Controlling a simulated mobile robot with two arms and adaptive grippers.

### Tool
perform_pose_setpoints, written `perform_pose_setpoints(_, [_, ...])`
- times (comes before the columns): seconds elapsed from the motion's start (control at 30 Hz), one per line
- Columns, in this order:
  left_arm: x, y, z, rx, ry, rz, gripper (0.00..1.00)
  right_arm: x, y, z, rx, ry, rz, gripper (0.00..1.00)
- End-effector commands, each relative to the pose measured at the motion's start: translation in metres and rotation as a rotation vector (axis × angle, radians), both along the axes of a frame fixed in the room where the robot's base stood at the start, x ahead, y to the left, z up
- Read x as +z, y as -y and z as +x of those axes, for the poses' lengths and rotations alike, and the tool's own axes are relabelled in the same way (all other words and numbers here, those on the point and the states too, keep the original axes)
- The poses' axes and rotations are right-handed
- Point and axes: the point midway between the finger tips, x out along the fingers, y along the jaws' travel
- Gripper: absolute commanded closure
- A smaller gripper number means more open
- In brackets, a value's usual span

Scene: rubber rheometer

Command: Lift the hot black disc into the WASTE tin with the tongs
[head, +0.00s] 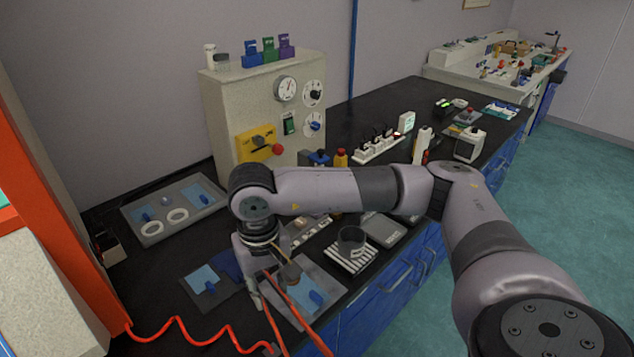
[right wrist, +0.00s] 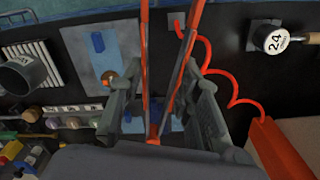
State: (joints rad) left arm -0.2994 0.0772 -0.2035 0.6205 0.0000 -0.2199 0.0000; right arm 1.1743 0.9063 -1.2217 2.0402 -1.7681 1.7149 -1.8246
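My right gripper (head: 262,278) is low over the front of the dark bench. It is closed around long orange-red tongs (head: 310,333). In the right wrist view the tongs (right wrist: 146,45) lie between the two fingers (right wrist: 165,85), their legs spread in a V and running out of the top edge. An open dark grey tin (head: 352,240) stands upright on a striped mat, right of the gripper; it also shows in the right wrist view (right wrist: 25,72). I cannot read WASTE on it. I cannot make out the hot black disc. My left gripper is out of view.
A grey plate (head: 318,281) with a blue handle lies beside the gripper. A coiled red cord (head: 200,340) runs along the front left. The beige rheometer (head: 225,115) stands behind. A tray with white rings (head: 155,229) is at left. A cylinder marked 2.4 (right wrist: 275,41) shows in the wrist view.

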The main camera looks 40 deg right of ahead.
Motion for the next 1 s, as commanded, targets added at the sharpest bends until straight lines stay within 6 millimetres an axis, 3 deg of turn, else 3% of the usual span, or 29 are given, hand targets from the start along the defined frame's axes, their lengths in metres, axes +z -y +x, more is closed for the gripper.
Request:
perform_pose_setpoints(0.03, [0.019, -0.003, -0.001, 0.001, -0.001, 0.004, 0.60, 0.013, 0.014, 0.021, -0.100, 0.029, -0.012, 0.72])
perform_pose_setpoints(0.23, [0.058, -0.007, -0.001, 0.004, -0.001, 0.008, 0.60, 0.030, 0.096, 0.095, -0.524, 0.171, -0.092, 0.72])
perform_pose_setpoints(0.4, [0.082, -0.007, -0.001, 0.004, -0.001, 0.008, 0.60, 0.036, 0.171, 0.125, -0.812, 0.265, -0.181, 0.72])
perform_pose_setpoints(0.5, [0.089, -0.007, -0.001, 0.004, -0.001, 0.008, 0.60, 0.038, 0.202, 0.132, -0.918, 0.303, -0.219, 0.72])
perform_pose_setpoints(0.7, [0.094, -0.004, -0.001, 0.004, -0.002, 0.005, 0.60, 0.038, 0.230, 0.135, -1.004, 0.336, -0.258, 0.72])
perform_pose_setpoints(1.0, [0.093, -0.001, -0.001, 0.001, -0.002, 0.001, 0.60, 0.037, 0.231, 0.135, -1.007, 0.338, -0.258, 0.72])
